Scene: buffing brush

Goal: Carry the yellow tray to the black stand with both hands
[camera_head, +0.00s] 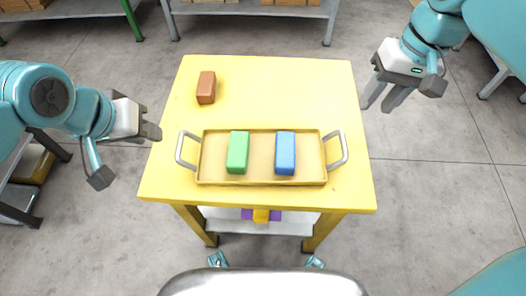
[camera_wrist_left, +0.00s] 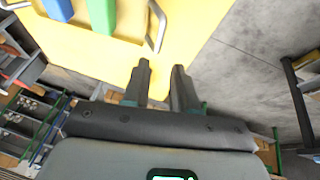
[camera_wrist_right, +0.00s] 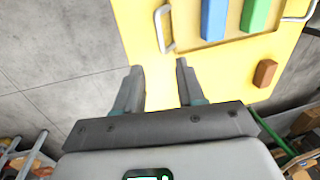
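The yellow tray (camera_head: 261,178) lies on the yellow table, with a grey handle at each end. A green block (camera_head: 238,153) and a blue block (camera_head: 285,153) stand in it. My left gripper (camera_head: 150,131) is open and empty, left of the left handle (camera_head: 183,150) and apart from it; in the left wrist view that handle (camera_wrist_left: 157,27) is beyond the fingers (camera_wrist_left: 162,80). My right gripper (camera_head: 380,100) is open and empty, up and right of the right handle (camera_head: 342,150); that handle also shows in the right wrist view (camera_wrist_right: 162,28). I cannot identify a black stand.
A brown block (camera_head: 206,88) sits at the back left of the yellow table (camera_head: 290,85). The back right of the tabletop is clear. Shelves with boxes (camera_head: 250,7) stand at the back. Grey floor (camera_head: 430,190) is open to the right.

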